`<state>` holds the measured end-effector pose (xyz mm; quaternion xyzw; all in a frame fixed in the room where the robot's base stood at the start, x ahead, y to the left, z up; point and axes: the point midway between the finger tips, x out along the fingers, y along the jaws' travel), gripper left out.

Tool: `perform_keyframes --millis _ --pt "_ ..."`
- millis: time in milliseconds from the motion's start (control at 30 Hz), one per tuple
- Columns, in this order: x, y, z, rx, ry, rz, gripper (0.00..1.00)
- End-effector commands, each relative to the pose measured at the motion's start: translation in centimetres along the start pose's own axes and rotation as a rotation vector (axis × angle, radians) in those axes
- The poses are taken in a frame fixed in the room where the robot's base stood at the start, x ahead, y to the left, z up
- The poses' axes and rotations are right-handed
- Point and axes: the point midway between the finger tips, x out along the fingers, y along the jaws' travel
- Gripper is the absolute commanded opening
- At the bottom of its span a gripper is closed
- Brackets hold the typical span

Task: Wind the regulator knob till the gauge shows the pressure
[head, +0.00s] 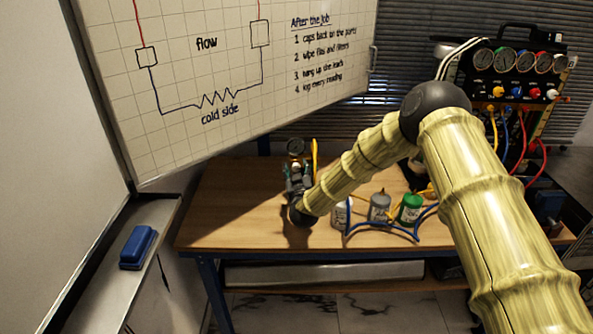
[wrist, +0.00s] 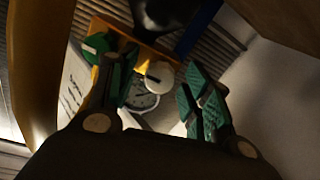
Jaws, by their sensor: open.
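In the wrist view a pale round knob (wrist: 160,75) with a dark mark across it sits between the fingers of my gripper (wrist: 154,72). The fingers have green pads and stand apart on either side of it; I cannot tell whether either touches it. The white dial of the gauge (wrist: 143,98) lies just below the knob in the picture, partly hidden, and its reading is too small to tell. In the head view the dark round gauge (head: 296,147) stands at the back of the bench, just above my gripper (head: 299,180). There my gripper hides the knob.
A green round part (wrist: 96,43) on an orange-yellow body is beside the left finger. On the wooden bench (head: 230,207), a green-capped container (head: 410,208), a grey one (head: 379,207) and blue hose lie right of my gripper. A manifold set (head: 515,75) stands back right. The bench's left is clear.

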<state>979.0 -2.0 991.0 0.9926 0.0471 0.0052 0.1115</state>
Motion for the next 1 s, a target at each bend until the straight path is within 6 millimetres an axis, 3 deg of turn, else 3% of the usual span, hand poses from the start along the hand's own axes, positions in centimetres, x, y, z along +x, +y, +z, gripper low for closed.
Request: perform_keyframes --millis 67,300,333,567,1000 --pt "-0.01 -0.01 0.0 0.0 0.0 0.0 0.49" --pt "-0.02 0.0 0.0 0.0 0.0 0.0 0.06" --pt "-0.03 0.0 0.0 0.0 0.0 0.0 0.03" --pt "-0.03 -0.04 0.26 0.026 0.0 0.0 0.03" --pt "-0.03 0.0 0.46 0.27 0.0 0.001 0.03"
